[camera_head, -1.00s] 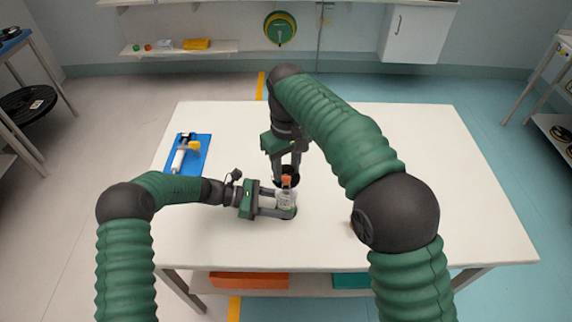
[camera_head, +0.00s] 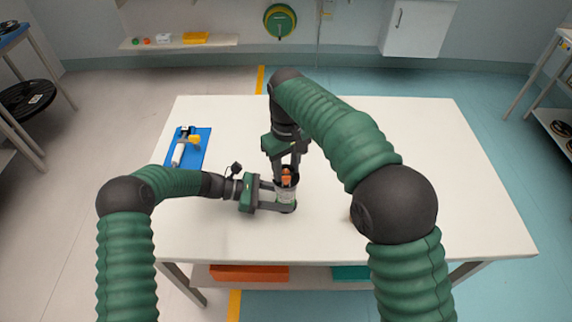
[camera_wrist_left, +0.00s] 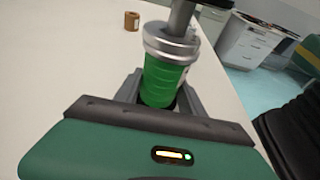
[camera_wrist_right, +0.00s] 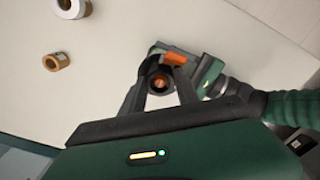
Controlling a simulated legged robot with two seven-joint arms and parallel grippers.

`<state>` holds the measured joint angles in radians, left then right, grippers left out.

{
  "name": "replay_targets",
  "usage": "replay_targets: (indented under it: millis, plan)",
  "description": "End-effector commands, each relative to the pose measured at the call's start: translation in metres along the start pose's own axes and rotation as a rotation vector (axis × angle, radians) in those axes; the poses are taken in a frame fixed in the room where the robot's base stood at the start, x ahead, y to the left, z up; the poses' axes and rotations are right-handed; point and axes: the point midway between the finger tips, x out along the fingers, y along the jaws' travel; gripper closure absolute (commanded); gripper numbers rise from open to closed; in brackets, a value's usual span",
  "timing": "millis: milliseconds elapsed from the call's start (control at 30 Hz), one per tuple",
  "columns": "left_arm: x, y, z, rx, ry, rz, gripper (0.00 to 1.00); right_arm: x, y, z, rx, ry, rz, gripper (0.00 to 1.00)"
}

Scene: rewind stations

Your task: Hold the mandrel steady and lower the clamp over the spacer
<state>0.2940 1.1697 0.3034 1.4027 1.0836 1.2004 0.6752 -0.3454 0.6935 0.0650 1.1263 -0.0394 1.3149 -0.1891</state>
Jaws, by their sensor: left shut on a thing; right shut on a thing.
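The mandrel (camera_head: 286,197) stands upright near the table's front, with my left gripper (camera_head: 288,205) shut around its body. In the left wrist view the mandrel (camera_wrist_left: 162,82) has a green body, with a silver collar (camera_wrist_left: 170,42) at its top and a dark shaft above. My right gripper (camera_head: 288,167) is shut on the dark clamp (camera_head: 296,182) directly above the left gripper. In the right wrist view the clamp's orange lever (camera_wrist_right: 173,58) sticks out beside its ring, and an orange tip (camera_wrist_right: 160,83) shows within the ring. I cannot tell the spacer apart from the collar.
A blue mat (camera_head: 199,157) with a white and yellow tool lies at the table's left. Two rolls, one pale (camera_wrist_right: 70,8) and one brown (camera_wrist_right: 56,61), stand on the white table (camera_head: 420,180). The table's right side is mostly clear.

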Motion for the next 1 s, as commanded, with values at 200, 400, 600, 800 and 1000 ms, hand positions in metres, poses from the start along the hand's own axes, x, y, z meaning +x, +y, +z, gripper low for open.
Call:
replay_targets:
  millis: [200,400,600,800,1000]
  plan:
    - [0.000,0.000,0.000,-0.001,0.000,0.000,0.76,0.005,0.000,0.000,0.000,0.000,0.000,1.00]
    - [0.000,0.000,0.000,-0.001,0.000,0.000,0.76,0.010,0.000,0.000,0.000,0.000,0.000,1.00]
    - [0.000,0.000,0.000,-0.001,0.000,0.000,0.76,0.015,0.000,0.000,0.000,0.000,0.000,1.00]
    - [0.000,0.000,0.000,-0.001,0.000,0.000,0.76,0.020,0.000,0.000,0.000,0.000,0.000,1.00]
    - [0.000,0.000,0.000,-0.001,0.000,0.000,0.76,0.025,0.000,0.000,0.000,0.000,0.000,1.00]
